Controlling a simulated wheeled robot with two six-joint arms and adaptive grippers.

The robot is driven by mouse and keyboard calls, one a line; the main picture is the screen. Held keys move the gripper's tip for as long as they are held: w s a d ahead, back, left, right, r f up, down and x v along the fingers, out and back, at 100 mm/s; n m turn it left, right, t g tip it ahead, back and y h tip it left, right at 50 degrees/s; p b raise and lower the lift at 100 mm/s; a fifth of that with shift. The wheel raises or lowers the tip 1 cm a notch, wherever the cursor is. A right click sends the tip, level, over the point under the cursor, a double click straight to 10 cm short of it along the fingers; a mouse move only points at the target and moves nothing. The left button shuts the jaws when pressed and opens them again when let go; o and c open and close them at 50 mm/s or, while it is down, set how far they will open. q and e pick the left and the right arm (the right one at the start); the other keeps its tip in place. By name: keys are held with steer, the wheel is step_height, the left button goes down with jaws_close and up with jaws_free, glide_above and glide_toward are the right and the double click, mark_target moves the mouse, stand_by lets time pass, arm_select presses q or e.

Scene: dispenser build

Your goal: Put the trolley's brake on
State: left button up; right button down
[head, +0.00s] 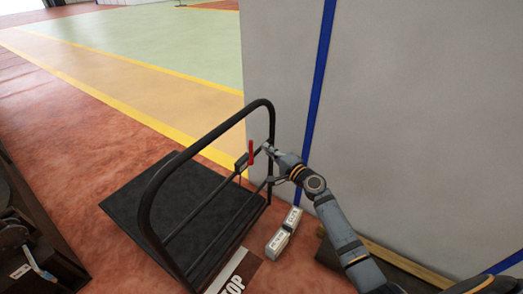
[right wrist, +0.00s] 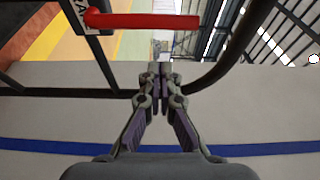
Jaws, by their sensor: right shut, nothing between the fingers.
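The trolley (head: 148,202) has a flat black deck and a black tubular handle frame (head: 208,128), standing on the red floor. A red brake lever (head: 250,153) sits on a small dark box on the frame's crossbar, upright in the head view. The red lever (right wrist: 150,21) lies across the top of the right wrist view, beside a plate with partly cut-off lettering. My right gripper (head: 268,149) is at the handle frame, just right of the lever. In the wrist view its fingertips (right wrist: 160,70) are together, empty, and apart from the lever. My left gripper is not in view.
A grey wall (head: 400,120) with a blue stripe rises behind my right arm. A dark object (head: 30,245) is at the lower left. Open floor (head: 130,60) lies beyond the trolley.

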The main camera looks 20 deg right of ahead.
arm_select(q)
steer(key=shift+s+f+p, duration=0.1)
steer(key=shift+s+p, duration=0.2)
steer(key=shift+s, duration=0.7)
arm_select(e)
steer(key=a, duration=0.3)
steer(key=shift+s, duration=0.25)
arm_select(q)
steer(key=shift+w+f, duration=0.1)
